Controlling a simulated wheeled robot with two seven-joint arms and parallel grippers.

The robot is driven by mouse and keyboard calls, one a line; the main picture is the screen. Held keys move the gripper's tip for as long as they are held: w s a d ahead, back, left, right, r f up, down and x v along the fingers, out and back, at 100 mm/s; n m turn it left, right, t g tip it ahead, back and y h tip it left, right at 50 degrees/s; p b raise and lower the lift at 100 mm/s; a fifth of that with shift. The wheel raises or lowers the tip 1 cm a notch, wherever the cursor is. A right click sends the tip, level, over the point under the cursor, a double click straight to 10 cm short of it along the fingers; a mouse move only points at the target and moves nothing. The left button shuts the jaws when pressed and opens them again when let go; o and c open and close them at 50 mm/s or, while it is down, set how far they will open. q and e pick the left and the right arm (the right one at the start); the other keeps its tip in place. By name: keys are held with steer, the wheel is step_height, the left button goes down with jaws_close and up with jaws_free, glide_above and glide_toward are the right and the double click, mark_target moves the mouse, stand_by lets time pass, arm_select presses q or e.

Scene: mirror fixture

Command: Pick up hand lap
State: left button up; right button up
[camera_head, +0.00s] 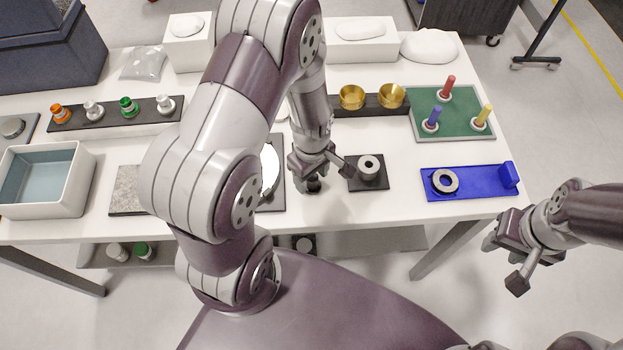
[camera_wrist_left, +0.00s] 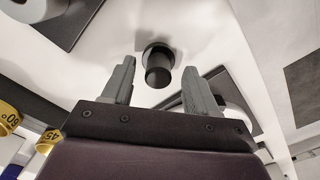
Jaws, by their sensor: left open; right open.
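The hand lap appears to be a small dark round piece with a cylindrical handle (camera_wrist_left: 158,68), standing on the white table. In the head view it shows as a dark piece (camera_head: 313,186) just under my left gripper (camera_head: 318,166), which partly hides it. In the left wrist view my left gripper (camera_wrist_left: 158,78) is open, with the handle between the lines of its two fingers and a visible gap on each side. My right gripper (camera_head: 505,260) is open and empty, off the table's front right edge.
A grey ring piece on a black plate (camera_head: 380,183) stands close right of the lap. A black plate with a white disc (camera_head: 270,170) is close left, partly behind my arm. Gold cups (camera_head: 352,97) stand behind. A blue fixture (camera_head: 480,186) lies right.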

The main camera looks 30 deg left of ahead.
mark_target(314, 178)
arm_select(q)
steer(key=shift+f, duration=0.4)
steer(key=shift+w+d, duration=0.1)
steer(key=shift+d, duration=0.1)
jaws_close()
steer(key=shift+r, duration=0.1)
step_height(314, 178, up, 4)
steer(key=shift+d+r+b, duration=0.1)
steer(key=shift+b, duration=0.25)
steer(key=s+d+r+b, duration=0.1)
steer(key=s+d+r, duration=0.5)
steer(key=d, duration=0.3)
steer(key=shift+s+r, duration=0.4)
steer(key=shift+s, duration=0.05)
